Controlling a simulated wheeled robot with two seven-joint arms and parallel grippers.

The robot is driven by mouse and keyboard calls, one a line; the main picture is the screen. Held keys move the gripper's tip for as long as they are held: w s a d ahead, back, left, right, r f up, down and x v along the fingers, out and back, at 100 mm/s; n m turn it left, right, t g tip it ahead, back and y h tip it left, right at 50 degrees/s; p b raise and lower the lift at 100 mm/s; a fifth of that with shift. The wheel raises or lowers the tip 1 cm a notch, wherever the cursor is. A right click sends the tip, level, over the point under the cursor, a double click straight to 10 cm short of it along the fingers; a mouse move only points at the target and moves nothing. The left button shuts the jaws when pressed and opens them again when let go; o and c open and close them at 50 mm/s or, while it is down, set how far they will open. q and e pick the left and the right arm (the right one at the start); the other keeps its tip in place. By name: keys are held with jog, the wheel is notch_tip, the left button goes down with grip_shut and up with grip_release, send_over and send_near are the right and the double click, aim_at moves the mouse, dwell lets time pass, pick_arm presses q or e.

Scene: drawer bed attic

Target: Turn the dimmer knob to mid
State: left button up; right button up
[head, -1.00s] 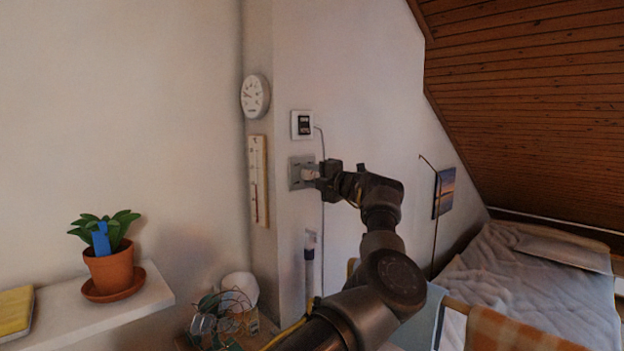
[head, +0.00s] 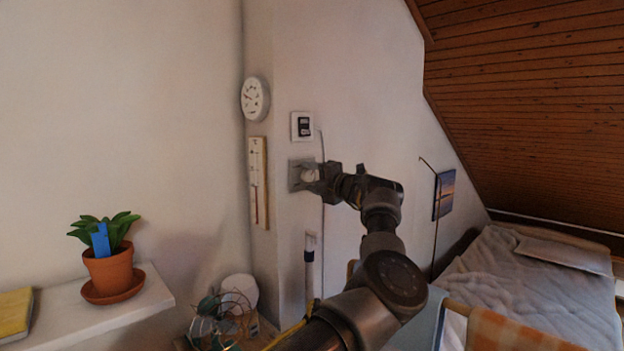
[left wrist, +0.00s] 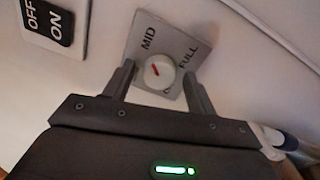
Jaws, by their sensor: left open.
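The dimmer is a grey square plate (head: 294,176) on the wall with a round white knob (head: 309,174). In the left wrist view the knob (left wrist: 161,75) has a short slanted red mark. MID (left wrist: 148,38) and FULL are printed on the plate; a third label is mostly hidden behind the knob and gripper. I cannot tell exactly which label the mark points at. My left gripper (left wrist: 159,73) is open, with one finger on each side of the knob and visible gaps between. In the head view the left gripper (head: 318,174) is at the plate. My right gripper is out of view.
An ON/OFF switch (head: 302,125) is just above the dimmer. A thermometer (head: 259,182) and a round dial (head: 255,99) hang to the left. A potted plant (head: 109,269) stands on a white shelf (head: 90,317). A wire-frame object (head: 225,316) is below. The bed (head: 530,280) is at right.

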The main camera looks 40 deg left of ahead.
pick_arm(q)
jog(key=shift+d, duration=0.15)
jog(key=d+b, duration=0.3)
jog(key=d, duration=0.7)
jog(key=shift+s+d+f+b, duration=0.2)
jog(key=shift+s+d+b, duration=0.05)
jog(key=shift+s+b, duration=0.2)
